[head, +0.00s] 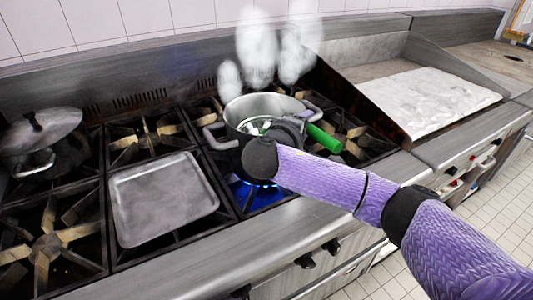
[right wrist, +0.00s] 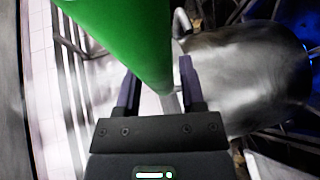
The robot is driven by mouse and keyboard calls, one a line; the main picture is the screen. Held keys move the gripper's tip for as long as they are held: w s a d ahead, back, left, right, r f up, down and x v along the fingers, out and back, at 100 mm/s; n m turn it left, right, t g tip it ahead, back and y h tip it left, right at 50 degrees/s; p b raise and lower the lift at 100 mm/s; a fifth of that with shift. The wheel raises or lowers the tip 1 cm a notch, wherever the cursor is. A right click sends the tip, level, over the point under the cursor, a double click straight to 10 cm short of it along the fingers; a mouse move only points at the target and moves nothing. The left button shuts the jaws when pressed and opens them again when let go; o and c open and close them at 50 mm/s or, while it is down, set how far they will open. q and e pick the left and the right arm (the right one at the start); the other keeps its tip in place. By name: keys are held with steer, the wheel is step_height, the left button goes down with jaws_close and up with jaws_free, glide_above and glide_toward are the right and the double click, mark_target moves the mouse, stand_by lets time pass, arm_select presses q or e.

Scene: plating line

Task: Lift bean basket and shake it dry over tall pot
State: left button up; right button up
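The tall pot (head: 262,104) is a silver two-handled pot on a lit burner with a blue flame and steam above it. The bean basket (head: 257,126) shows only partly as metal inside the pot; its contents are not clear. Its green handle (head: 325,139) sticks out to the right past the pot rim. My right gripper (head: 290,128) is at the near right of the pot, partly hidden by my arm. In the right wrist view its two fingers stand apart, with the green handle (right wrist: 125,40) and a thin metal rod (right wrist: 172,104) between or just beyond them. My left gripper is not in view.
A metal tray (head: 165,197) lies on the burners left of the pot. A lidded pan (head: 42,132) stands at the far left. A griddle with a pale surface (head: 425,101) lies to the right, behind a raised metal side wall. Stove knobs (head: 305,261) line the front.

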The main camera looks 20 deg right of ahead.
jaws_close()
step_height(320, 180, up, 9)
steer(key=shift+r+p, duration=0.1)
steer(key=shift+p, duration=0.9)
steer(key=shift+r, duration=0.45)
